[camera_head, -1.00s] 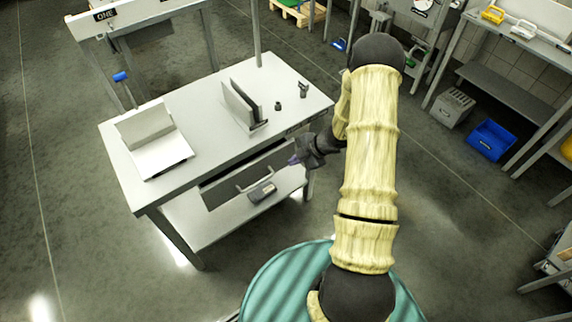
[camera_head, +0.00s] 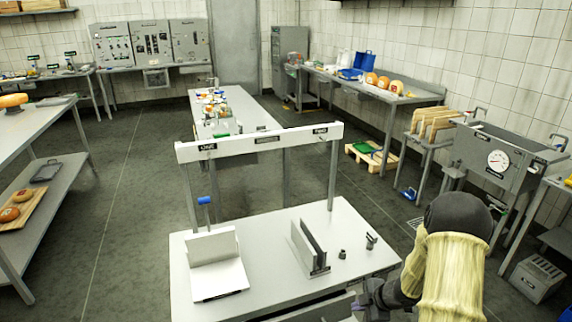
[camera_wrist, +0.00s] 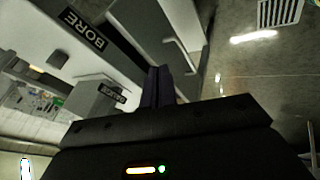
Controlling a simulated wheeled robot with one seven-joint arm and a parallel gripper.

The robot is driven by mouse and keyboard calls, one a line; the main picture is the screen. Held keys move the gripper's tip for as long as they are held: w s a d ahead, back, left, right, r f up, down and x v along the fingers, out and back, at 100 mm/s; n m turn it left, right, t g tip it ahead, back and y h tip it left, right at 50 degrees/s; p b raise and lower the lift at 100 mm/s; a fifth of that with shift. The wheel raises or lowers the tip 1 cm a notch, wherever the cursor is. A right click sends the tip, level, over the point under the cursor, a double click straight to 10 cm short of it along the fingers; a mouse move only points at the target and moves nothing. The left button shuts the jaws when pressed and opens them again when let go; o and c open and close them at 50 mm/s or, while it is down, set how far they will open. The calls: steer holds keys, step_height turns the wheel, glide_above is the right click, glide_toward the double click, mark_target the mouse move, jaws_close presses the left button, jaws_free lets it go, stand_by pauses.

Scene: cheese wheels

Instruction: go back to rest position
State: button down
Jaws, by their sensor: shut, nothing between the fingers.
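My gripper (camera_head: 368,304) shows at the lower edge of the head view, by the front right corner of the grey workbench (camera_head: 268,282). The wrist view also shows the bench side with a "BORE" label (camera_wrist: 84,30) beside the fingers. My arm is folded at the lower right of the head view.
The bench carries a white open tray (camera_head: 217,277), an upright dark plate holder (camera_head: 310,248) and small dark pieces (camera_head: 371,241). A drawer (camera_head: 318,308) juts from its front. Floor (camera_head: 120,250) to the left is clear.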

step_height(320, 180, up, 9)
steer(key=m+t+h, duration=0.1)
steer(key=m+h, duration=0.2)
steer(key=m, duration=0.2)
steer(key=s+a+r+m+g+h+p, duration=0.1)
steer(key=s+a+r+m, duration=0.3)
steer(key=s, duration=0.5)
steer(key=s+a+r+m+g+p, duration=0.2)
steer(key=s+a+r+m, duration=0.2)
steer(key=s+r+m, duration=0.5)
steer(key=shift+s+a+r+h, duration=0.15)
steer(key=shift+s+r+h, duration=0.25)
steer(key=shift+s, duration=0.35)
